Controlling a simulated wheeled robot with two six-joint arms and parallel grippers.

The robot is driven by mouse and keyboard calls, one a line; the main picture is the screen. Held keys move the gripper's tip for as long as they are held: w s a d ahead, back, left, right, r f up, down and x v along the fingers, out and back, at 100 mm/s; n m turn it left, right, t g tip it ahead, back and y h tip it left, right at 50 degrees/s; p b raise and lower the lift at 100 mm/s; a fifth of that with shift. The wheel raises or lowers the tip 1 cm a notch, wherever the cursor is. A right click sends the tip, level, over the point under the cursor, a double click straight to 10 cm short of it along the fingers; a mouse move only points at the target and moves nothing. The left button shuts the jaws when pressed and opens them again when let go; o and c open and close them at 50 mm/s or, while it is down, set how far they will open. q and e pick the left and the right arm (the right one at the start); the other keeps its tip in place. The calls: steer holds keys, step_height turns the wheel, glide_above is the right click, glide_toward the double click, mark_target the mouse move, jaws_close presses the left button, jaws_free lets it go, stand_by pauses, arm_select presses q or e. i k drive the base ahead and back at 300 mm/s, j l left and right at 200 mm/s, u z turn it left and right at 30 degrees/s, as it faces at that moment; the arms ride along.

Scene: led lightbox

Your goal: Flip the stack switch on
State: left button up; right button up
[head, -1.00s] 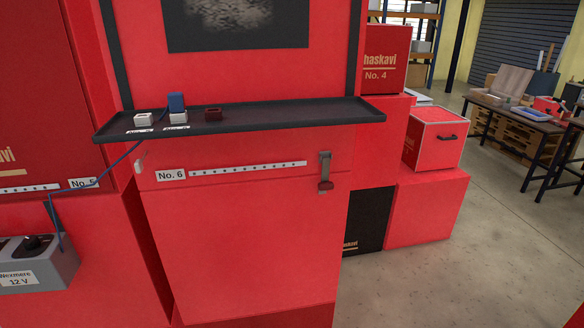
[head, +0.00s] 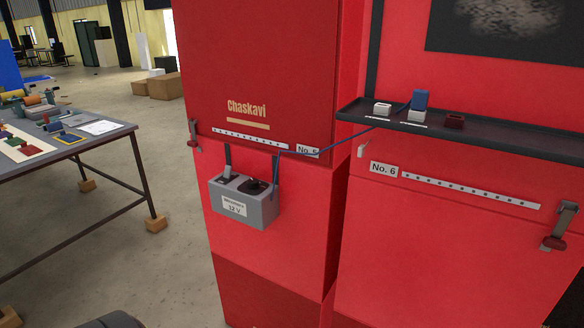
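Neither of my grippers is in view. I cannot tell for sure which part is the stack switch. A small white fitting (head: 362,150) sits at the upper left of the red box marked No. 6 (head: 430,250); its position is too small to read. A grey 12 V unit (head: 243,203) hangs on the front of the red stack at No. 5, with dark parts on its top. A blue cable (head: 335,149) runs from it to the shelf. On the black shelf (head: 480,136) are a white block (head: 382,109), a blue block (head: 419,99) on a white base, and a dark red block (head: 454,121).
A metal latch (head: 560,228) is at the right of the No. 6 box, and another (head: 194,135) is at the left of the No. 5 box. A workbench (head: 125,129) with several items stands at the left. Concrete floor (head: 170,215) is open between bench and stack.

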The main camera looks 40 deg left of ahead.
mark_target(228, 170)
steer(key=u, duration=1.75)
